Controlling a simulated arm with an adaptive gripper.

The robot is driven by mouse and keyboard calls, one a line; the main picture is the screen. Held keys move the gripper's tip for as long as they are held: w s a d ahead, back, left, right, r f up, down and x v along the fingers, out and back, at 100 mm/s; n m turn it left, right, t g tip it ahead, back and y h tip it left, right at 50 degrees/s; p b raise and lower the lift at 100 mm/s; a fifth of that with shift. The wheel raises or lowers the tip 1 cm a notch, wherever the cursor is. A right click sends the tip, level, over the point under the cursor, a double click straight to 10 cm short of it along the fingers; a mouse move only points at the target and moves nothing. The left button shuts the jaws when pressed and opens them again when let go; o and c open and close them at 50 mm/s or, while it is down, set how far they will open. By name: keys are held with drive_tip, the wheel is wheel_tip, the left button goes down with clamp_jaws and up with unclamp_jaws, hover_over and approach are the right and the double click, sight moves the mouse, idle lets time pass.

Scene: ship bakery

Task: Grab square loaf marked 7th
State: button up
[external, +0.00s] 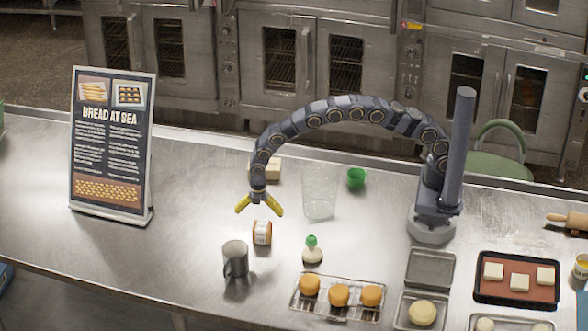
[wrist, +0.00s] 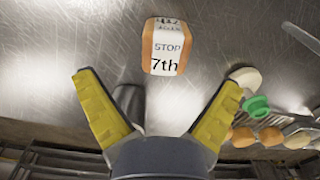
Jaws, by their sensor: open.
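The square loaf marked 7th (wrist: 166,48) lies on the steel counter in the wrist view, ahead of my fingertips. It is orange-brown with a white band that reads "STOP" and "7th". In the external view the loaf (external: 262,233) sits just below my gripper (external: 259,208). My gripper also shows in the wrist view (wrist: 155,88), with its two yellow fingers spread wide and nothing between them. The fingers are apart from the loaf, which is upright on the counter.
A grey mug (external: 235,258) stands close to the loaf's lower left. A green-capped bottle (external: 312,250) and a rack (external: 337,309) with orange buns are to the right. A clear container (external: 319,190) and a pale block (external: 272,169) stand behind. A sign (external: 112,145) stands left, with bare counter between.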

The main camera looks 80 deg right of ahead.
sight(262, 233)
drive_tip(key=f, duration=0.7)
drive_tip(key=shift+s+f, duration=0.4)
drive_tip(key=c, duration=1.1)
